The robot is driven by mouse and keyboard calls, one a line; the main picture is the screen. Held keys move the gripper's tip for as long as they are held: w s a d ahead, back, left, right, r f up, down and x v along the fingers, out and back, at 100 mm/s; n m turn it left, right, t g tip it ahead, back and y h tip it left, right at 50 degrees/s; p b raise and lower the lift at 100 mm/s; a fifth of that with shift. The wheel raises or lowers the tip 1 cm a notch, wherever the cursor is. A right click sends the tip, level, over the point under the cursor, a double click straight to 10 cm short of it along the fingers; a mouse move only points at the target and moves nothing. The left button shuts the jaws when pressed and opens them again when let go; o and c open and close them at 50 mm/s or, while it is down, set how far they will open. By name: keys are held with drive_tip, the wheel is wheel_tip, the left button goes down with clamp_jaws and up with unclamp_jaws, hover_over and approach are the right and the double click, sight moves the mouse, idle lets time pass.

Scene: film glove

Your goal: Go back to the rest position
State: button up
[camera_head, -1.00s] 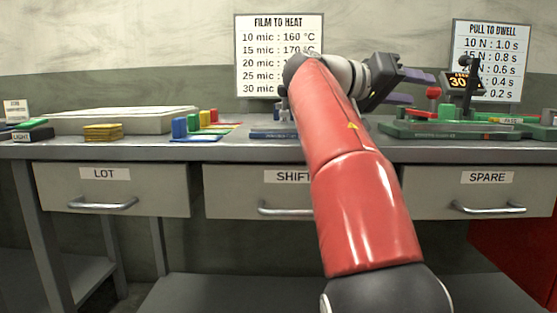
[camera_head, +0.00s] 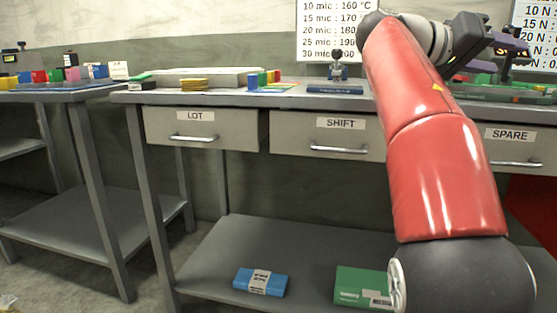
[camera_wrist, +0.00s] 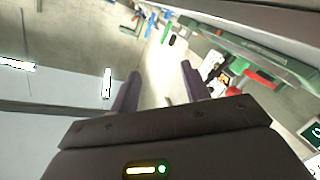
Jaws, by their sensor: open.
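My gripper (camera_wrist: 160,92) shows in the wrist view with its two dark fingers spread apart and nothing between them. In the head view my red arm reaches up and right, and the gripper (camera_head: 510,52) is at the upper right, above the right part of the bench (camera_head: 240,98). Its fingers point to the right. The arm hides part of the bench and part of the drawer fronts.
The bench has drawers marked LOT (camera_head: 205,129), SHIFT (camera_head: 330,136) and SPARE (camera_head: 515,150), all shut. A blue box (camera_head: 248,284) and a green box (camera_head: 350,282) lie on the lower shelf. A second table (camera_head: 60,96) stands at the left.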

wheel_tip(320, 180, down, 11)
drive_tip(key=s+a+n+t+y+p, duration=0.2)
drive_tip(key=s+n+t+y+p, duration=0.1)
drive_tip(key=n+t+y+p, duration=0.25)
drive_tip(key=s+a+f+n+y+p, duration=0.4)
drive_tip(key=s+a+f+y, duration=0.7)
drive_tip(key=s+a+f, duration=0.6)
wheel_tip(320, 180, down, 4)
drive_tip(key=shift+a+f+p, duration=0.1)
drive_tip(key=shift+a+p, duration=0.65)
drive_tip(key=shift+p, duration=0.1)
drive_tip(key=shift+w+n+g+y, duration=0.1)
drive_tip(key=shift+n+g+y, duration=0.15)
